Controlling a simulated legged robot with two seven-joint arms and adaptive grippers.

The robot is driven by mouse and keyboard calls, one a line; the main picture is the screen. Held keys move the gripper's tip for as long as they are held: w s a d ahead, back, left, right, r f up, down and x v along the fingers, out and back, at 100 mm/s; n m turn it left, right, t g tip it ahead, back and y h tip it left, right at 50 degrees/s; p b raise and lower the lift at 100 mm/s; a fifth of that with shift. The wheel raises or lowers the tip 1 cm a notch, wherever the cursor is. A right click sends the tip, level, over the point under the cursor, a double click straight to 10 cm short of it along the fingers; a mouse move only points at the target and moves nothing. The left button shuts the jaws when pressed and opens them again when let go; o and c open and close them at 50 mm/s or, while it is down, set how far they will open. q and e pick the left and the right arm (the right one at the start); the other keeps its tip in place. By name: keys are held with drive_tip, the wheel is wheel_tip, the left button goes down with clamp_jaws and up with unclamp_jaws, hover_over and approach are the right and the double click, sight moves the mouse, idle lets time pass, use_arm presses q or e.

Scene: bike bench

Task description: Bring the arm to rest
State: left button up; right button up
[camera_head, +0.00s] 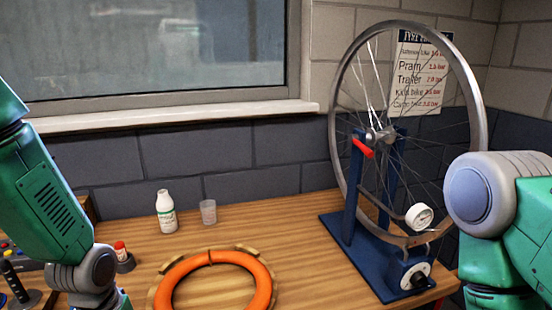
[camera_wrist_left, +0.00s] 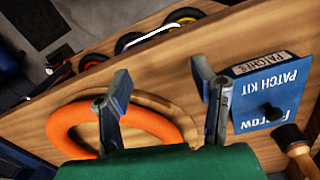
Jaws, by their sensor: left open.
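My left arm (camera_head: 48,195) comes in from the left in the head view, with its wrist low over the left end of the bench; its fingers are below that frame. In the left wrist view my left gripper (camera_wrist_left: 163,88) is open and nothing is between its fingers. The fingers appear over the bench, between an orange ring (camera_wrist_left: 63,122) and a blue patch kit box (camera_wrist_left: 282,92). My right arm (camera_head: 500,215) is at the right edge of the head view, in front of the wheel stand's right side. My right gripper is out of view.
A wheel (camera_head: 477,90) stands in a blue truing stand (camera_head: 349,215) with a dial gauge (camera_head: 419,216). A white bottle (camera_head: 166,212), a clear cup (camera_head: 208,212) and a red-capped item (camera_head: 121,252) stand on the bench (camera_head: 290,215).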

use_arm(q)
drive_tip(key=s+a+f, duration=0.1)
drive_tip(key=s+f, duration=0.7)
drive_tip(key=s, duration=0.3)
drive_tip(key=s+f, duration=0.7)
drive_tip(key=s, duration=0.5)
drive_tip(key=w+f+m+b, duration=0.1)
drive_tip(key=w+f+b, duration=0.2)
drive_tip(key=f+b, duration=0.4)
drive_tip(key=shift+w+d+f+t+b, duration=0.2)
drive_tip(key=shift+d+t+b, duration=0.2)
drive_tip(key=shift+b, duration=0.2)
use_arm(e)
wheel_tip(320, 180, down, 8)
drive_tip(key=shift+s, duration=0.2)
use_arm(q)
drive_tip(key=shift+s+a, duration=0.1)
drive_tip(key=shift+a, duration=0.05)
drive_tip(key=shift+a+f, duration=0.15)
drive_tip(key=shift+a, duration=0.1)
use_arm(e)
drive_tip(key=shift+a, duration=0.35)
use_arm(q)
drive_tip(key=shift+d, duration=0.3)
use_arm(e)
drive_tip(key=shift+d, duration=0.3)
